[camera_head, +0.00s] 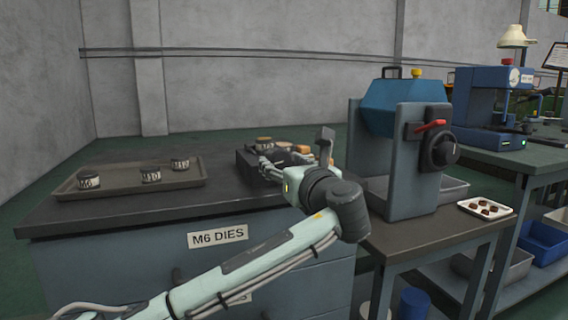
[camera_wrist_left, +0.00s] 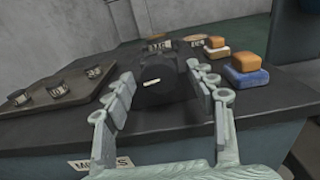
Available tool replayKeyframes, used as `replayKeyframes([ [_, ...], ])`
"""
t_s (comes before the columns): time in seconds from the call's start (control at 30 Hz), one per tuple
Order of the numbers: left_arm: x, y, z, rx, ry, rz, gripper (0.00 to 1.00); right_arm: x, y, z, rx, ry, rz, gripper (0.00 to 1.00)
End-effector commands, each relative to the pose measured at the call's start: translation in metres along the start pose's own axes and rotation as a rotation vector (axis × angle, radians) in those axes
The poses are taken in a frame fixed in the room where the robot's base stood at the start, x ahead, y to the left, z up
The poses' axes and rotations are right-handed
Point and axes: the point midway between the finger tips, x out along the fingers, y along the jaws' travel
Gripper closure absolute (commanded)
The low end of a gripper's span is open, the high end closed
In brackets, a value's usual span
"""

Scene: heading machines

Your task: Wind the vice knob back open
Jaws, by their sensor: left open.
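In the left wrist view the vice knob (camera_wrist_left: 152,72) is a dark round knob with a short white mark on its face. It lies between the two spread fingers of my left gripper (camera_wrist_left: 160,80). The gripper is open, with a finger on either side of the knob; contact is not clear. In the head view my left gripper (camera_head: 268,168) is beside the dark vice (camera_head: 246,160) on the bench top, and its own wrist and fingers hide the knob. My right gripper is in neither view.
A tray (camera_head: 190,185) with labelled round dies stands left on the bench (camera_head: 130,217). Orange blocks (camera_wrist_left: 243,62) and a blue-and-white block (camera_wrist_left: 246,77) lie right of the knob. A blue-topped machine (camera_head: 404,103) stands close right of my wrist.

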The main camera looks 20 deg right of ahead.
Motion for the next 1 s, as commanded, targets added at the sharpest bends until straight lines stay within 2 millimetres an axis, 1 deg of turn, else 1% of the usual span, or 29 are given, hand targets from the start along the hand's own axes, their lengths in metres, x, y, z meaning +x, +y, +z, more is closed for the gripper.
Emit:
replayKeyframes([
  [0.23, 0.0019, 0.0001, -0.0001, 0.0, 0.0, 0.0, 0.44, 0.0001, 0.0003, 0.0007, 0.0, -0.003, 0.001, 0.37],
  [0.27, 0.0019, 0.0001, -0.0002, 0.0, 0.0, 0.0, 0.45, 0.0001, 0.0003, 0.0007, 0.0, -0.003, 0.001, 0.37],
  [0.6, 0.0017, 0.0002, -0.0003, 0.0, 0.0, 0.0, 0.87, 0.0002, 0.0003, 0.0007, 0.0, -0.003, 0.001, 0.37],
  [0.67, 0.0017, 0.0002, -0.0003, 0.0, 0.0, 0.0, 0.93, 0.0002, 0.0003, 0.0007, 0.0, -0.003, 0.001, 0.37],
  [0.87, 0.0016, 0.0001, -0.0004, -0.013, 0.001, 0.0, 0.94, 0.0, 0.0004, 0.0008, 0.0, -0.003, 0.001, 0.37],
  [1.0, 0.0015, -0.0002, -0.0008, -0.054, 0.002, -0.001, 0.94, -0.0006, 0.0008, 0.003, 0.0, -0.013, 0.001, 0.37],
])
